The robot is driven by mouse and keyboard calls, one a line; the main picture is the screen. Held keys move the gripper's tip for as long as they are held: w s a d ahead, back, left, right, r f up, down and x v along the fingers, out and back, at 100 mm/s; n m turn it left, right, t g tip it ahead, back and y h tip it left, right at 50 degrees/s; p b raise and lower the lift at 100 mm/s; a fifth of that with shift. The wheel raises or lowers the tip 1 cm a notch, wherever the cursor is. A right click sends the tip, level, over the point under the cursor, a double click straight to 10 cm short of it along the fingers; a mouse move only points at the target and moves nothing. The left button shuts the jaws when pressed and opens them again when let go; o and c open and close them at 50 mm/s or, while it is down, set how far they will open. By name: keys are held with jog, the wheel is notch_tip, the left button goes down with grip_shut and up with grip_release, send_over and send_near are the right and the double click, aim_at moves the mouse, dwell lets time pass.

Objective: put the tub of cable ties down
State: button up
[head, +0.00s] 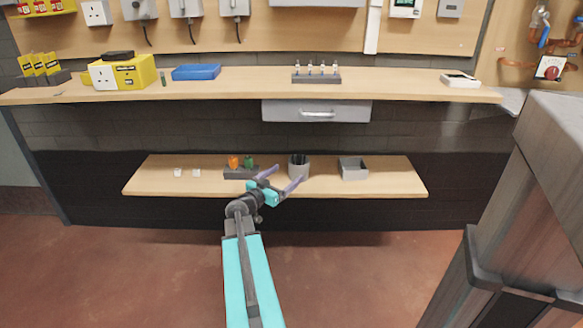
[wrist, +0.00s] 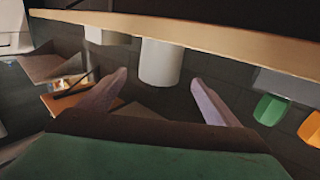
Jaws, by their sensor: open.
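The tub of cable ties (head: 299,170) is a small grey cylinder with dark ties showing at its top. It stands upright on the lower wooden shelf (head: 390,187). My gripper (head: 287,178) is open and empty in front of the tub, with its two purple-grey fingers apart. The wrist view is roughly upside down. There the tub (wrist: 160,63) shows pale grey, beyond and between the two fingertips (wrist: 160,80), with no finger seen touching it. The tub's base meets the shelf edge in that view.
On the lower shelf, a dark holder (head: 240,173) with orange and green items is left of the tub. A grey open box (head: 353,169) is to its right. Two small white pieces (head: 187,172) lie far left. The upper shelf (head: 250,85) overhangs, with a drawer (head: 316,111) beneath.

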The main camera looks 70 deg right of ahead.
jog(key=shift+p+v, duration=0.3)
jog(key=shift+v, duration=1.25)
